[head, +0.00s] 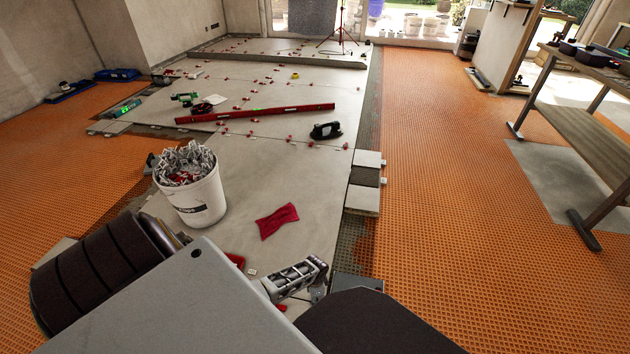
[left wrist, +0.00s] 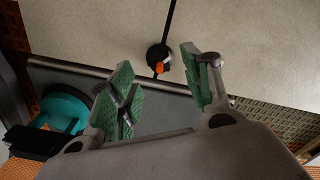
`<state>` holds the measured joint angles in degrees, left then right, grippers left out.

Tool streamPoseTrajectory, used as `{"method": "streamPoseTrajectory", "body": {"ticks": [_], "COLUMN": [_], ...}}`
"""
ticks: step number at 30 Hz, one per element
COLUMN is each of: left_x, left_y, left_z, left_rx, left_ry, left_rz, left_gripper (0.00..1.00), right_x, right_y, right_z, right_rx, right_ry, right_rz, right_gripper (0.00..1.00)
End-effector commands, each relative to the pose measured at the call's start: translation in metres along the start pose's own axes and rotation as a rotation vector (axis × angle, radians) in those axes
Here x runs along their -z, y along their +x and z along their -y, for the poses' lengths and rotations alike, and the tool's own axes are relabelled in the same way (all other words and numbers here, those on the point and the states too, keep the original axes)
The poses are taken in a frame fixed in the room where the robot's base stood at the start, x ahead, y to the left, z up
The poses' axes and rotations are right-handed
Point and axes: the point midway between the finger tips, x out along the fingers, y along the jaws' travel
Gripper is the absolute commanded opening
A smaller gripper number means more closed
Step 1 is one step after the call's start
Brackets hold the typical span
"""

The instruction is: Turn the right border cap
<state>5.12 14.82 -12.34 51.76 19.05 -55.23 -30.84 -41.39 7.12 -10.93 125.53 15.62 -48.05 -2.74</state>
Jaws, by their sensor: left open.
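In the left wrist view a round black cap (left wrist: 159,57) with a small orange part sits on a dark joint near the edge of the pale tile (left wrist: 90,30). I take it for the border cap, but cannot tell for certain that it is the right one. My left gripper (left wrist: 160,88) is open, its two green-padded fingers apart, with the cap showing beyond the gap between them. Nothing is between the pads. In the head view metal finger links, probably of my left gripper (head: 300,278), show low over the tiles. My right gripper does not show.
A white bucket (head: 195,205) full of clips stands on the tiles near my left arm. A red cloth-like packet (head: 277,221) lies to its right. A long red level (head: 255,113) lies farther back. Orange matting (head: 460,180) is open at right. A teal object (left wrist: 62,108) is beside the left finger.

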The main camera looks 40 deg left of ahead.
Motion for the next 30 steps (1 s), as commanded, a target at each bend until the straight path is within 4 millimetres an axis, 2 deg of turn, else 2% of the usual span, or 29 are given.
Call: {"method": "streamPoseTrajectory", "body": {"ticks": [30], "left_x": [-0.001], "left_y": [-0.066], "left_z": [-0.001], "left_rx": [-0.001], "left_ry": [0.0], "left_rz": [0.002], "left_gripper": [0.49], "right_x": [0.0], "right_y": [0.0], "right_z": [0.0], "right_rx": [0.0], "right_ry": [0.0], "right_rz": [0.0], "right_gripper": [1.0]}}
